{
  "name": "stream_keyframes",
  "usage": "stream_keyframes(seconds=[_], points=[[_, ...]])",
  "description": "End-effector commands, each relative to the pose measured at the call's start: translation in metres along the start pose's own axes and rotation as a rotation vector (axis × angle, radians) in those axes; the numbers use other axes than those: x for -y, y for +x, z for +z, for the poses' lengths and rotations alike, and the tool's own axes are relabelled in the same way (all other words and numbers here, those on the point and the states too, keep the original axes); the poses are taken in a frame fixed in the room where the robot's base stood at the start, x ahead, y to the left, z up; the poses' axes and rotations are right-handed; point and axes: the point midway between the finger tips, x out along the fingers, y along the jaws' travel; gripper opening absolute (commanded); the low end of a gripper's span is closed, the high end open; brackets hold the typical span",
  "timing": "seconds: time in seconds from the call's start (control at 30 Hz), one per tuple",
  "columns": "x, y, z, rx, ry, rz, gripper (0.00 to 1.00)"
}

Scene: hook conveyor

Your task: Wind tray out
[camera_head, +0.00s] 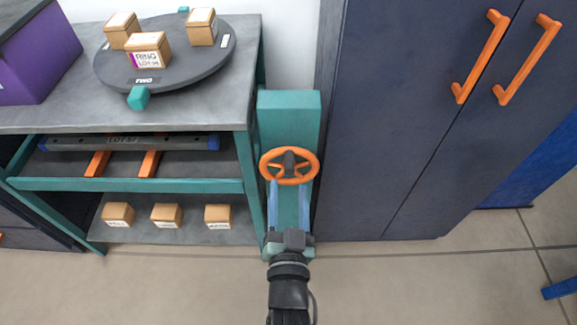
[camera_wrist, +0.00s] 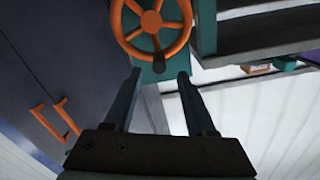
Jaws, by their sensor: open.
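Whether a fingertip touches the rim, I cannot tell. A long grey tray-like bar (camera_head: 165,144) with blue ends and a lot label lies in the upper shelf opening, above two orange supports (camera_head: 149,163).
The bench (camera_head: 60,112) carries a round dark turntable (camera_head: 190,62) with three boxes and a purple bin (camera_head: 40,60). Three small boxes (camera_head: 166,215) sit on the lower shelf. The cabinet (camera_head: 400,130) with orange handles closely flanks the post.

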Motion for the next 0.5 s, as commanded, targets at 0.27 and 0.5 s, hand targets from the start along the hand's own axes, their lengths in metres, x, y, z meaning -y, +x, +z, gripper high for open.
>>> stream_keyframes(seconds=[0.27,0.5], points=[[-0.001,0.046,-0.001,-0.002,-0.001,0.001,0.56],[0.000,0.065,0.000,0.000,-0.001,0.000,0.56]])
